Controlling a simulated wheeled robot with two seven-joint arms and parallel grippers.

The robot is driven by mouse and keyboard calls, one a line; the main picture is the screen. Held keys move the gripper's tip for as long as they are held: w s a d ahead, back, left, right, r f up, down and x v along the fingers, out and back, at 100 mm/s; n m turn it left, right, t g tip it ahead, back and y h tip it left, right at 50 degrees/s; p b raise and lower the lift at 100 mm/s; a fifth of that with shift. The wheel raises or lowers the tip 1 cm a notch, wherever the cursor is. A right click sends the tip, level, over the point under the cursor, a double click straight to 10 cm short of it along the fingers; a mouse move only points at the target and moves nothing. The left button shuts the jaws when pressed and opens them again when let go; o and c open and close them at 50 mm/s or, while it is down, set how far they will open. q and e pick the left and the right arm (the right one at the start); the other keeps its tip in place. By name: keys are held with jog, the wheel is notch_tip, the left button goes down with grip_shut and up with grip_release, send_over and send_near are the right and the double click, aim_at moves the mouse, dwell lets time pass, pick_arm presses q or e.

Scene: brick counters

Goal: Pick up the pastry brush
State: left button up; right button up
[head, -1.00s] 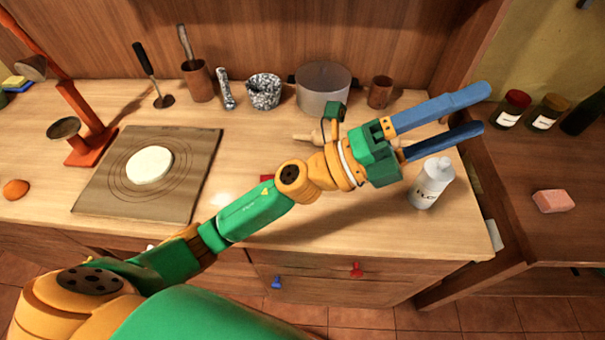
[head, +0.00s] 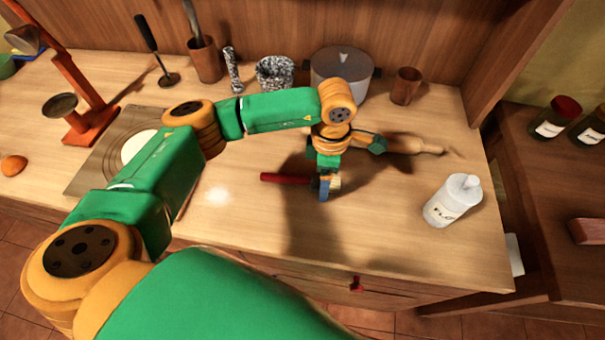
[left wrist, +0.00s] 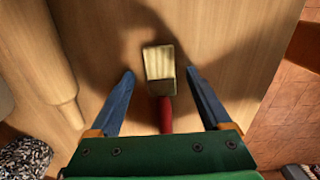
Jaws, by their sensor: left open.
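The pastry brush has a red handle (head: 283,178) and pale bristles. It lies on the wooden counter, its handle pointing left in the head view. In the left wrist view the pale bristle head (left wrist: 159,62) lies between my blue fingers, with the red handle (left wrist: 165,114) running back under the green palm. My left gripper (head: 325,188) points down over the brush, open, with a finger on either side of it. The fingers do not grip it. Part of the brush is hidden by the gripper in the head view. My right gripper is not in view.
A wooden rolling pin (head: 412,146) lies just behind the gripper and along the left of the left wrist view (left wrist: 48,60). A pot (head: 340,68) and brown cup (head: 406,86) stand behind. Counter in front of the brush is clear.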

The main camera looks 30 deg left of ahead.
pick_arm(q)
jog(key=shift+d, duration=0.1)
grip_shut()
